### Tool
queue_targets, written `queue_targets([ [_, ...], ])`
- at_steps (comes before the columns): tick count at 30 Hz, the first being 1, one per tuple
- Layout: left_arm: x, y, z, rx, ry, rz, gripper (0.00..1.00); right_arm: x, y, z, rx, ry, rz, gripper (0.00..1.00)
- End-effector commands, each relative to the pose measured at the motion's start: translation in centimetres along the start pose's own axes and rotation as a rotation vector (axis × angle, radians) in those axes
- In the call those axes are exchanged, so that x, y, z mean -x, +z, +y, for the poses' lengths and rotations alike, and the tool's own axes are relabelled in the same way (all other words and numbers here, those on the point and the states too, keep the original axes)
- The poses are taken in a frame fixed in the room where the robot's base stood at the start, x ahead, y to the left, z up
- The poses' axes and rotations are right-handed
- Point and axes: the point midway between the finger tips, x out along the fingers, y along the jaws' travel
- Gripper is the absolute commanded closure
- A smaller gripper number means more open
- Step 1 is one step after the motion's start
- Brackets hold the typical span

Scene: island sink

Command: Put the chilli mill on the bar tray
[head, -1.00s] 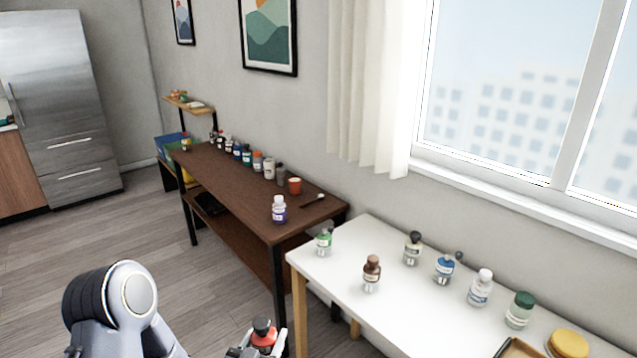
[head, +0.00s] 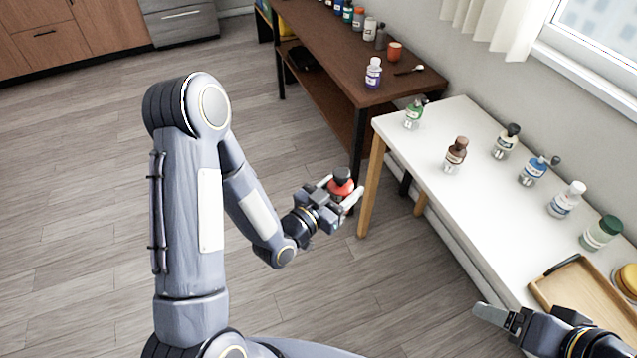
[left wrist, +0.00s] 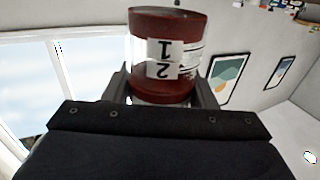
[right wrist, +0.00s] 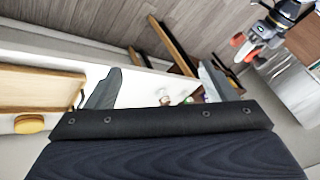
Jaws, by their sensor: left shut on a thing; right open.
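The chilli mill (head: 341,187), red with a dark top, is held in my left gripper (head: 338,193), in the air over the floor left of the white table. In the left wrist view the red mill (left wrist: 165,55) sits between the fingers, its white label showing upside down. The bar tray (head: 568,287), a shallow wooden one, lies on the white table at the lower right; it also shows at the left of the right wrist view (right wrist: 35,88). My right gripper (head: 500,318) is open and empty, by the table's front edge left of the tray.
The white table (head: 470,198) carries several bottles, including a brown one (head: 455,156) and a green-capped one (head: 601,233). A round yellow-lidded jar (head: 627,278) stands right of the tray. A dark wooden table (head: 330,60) with more bottles is behind. The table's front left is clear.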

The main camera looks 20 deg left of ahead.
Motion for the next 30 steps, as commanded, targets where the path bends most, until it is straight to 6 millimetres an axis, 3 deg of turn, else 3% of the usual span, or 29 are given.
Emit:
queue_targets([
  [3,-1.2,-1.1,2.3,-0.002,0.127,0.006,0.74,0.0,0.0,0.0,0.000,0.000,0.000,0.23],
  [8,-2.2,-1.7,4.4,0.001,0.239,0.003,0.74,0.0,0.0,0.0,0.000,0.000,0.000,0.23],
  [12,-2.5,-1.9,5.1,0.003,0.277,0.000,0.74,-0.1,-0.2,-0.1,0.048,0.006,-0.012,0.40],
  [14,-2.5,-2.0,5.2,0.003,0.281,0.000,0.74,-0.2,-0.6,-0.1,0.128,0.019,-0.030,0.40],
  [17,-2.5,-2.0,5.2,0.003,0.281,0.000,0.74,-0.6,-1.7,-0.4,0.372,0.052,-0.083,0.40],
  [23,-2.5,-2.0,5.2,0.003,0.280,0.000,0.74,-2.6,-6.0,-3.0,1.162,0.137,-0.219,0.40],
  [26,-2.5,-2.0,5.2,0.003,0.280,0.000,0.74,-4.1,-8.3,-5.8,1.586,0.176,-0.280,0.40],
  [30,-2.5,-1.9,5.2,0.003,0.279,0.001,0.74,-6.6,-10.9,-11.4,2.177,0.239,-0.349,0.40],
])
